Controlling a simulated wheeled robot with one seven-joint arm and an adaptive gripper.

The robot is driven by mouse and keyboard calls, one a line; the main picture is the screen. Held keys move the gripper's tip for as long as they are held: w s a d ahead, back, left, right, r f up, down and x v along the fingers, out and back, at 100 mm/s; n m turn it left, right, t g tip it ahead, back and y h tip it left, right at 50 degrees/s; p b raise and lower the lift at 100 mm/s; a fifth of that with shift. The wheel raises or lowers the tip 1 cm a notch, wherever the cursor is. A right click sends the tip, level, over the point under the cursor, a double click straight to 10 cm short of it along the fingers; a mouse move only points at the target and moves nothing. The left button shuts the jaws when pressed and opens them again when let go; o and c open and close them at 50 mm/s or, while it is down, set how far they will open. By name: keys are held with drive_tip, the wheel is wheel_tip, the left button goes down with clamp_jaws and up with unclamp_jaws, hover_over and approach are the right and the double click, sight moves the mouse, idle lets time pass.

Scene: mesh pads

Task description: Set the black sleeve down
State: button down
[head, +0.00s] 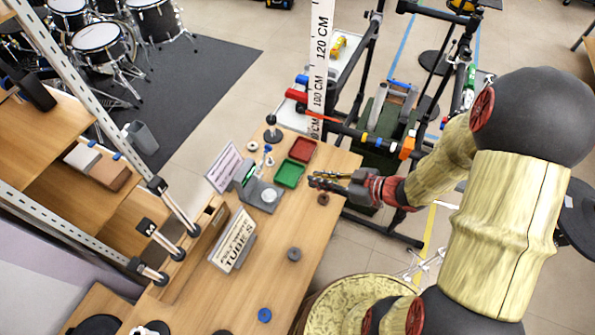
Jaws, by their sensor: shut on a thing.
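My gripper (322,181) is at the end of my arm, above the right edge of the wooden table, just right of the green tray. It is shut on a small dark thing at its fingertips, which I take to be the black sleeve (316,184). The fingers partly hide it, and its tilt is too small to tell. A dark brown ring (323,199) lies on the table just below the gripper in the picture.
A green tray (289,173) and a red tray (302,149) stand left of the gripper. A grey device (262,195) and a "TUBES" sign (232,240) are further left. A grey ring (294,254) and a blue ring (264,314) lie nearer. Bare wood (275,275) lies between them.

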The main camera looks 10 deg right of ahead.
drive_tip(key=shift+s+a+r+n, duration=0.1)
drive_tip(key=shift+a+n, duration=0.2)
drive_tip(key=shift+a, duration=0.25)
drive_tip(key=w+a+f+b, duration=0.1)
drive_tip(key=w+f+b, duration=0.1)
drive_tip(key=w+f, duration=0.1)
drive_tip(key=w+a+f+b, duration=0.2)
drive_tip(key=w+f, duration=0.1)
drive_tip(key=w, duration=0.2)
drive_tip(key=w+a+f+b, duration=0.1)
drive_tip(key=w+f, duration=0.1)
drive_tip(key=w, duration=0.1)
drive_tip(key=shift+w+a+f+b, duration=0.25)
drive_tip(key=shift+w+f+b, duration=0.15)
drive_tip(key=shift+w+a+f, duration=0.1)
drive_tip(key=shift+w+f, duration=0.05)
drive_tip(key=shift+f, duration=0.05)
drive_tip(key=shift+w+f+b, duration=0.2)
drive_tip(key=shift+f+b, duration=0.9)
drive_tip(key=shift+f, duration=0.65)
drive_tip(key=shift+f, duration=0.15)
drive_tip(key=c, duration=1.8)
unclamp_jaws()
drive_tip(key=shift+c, duration=0.2)
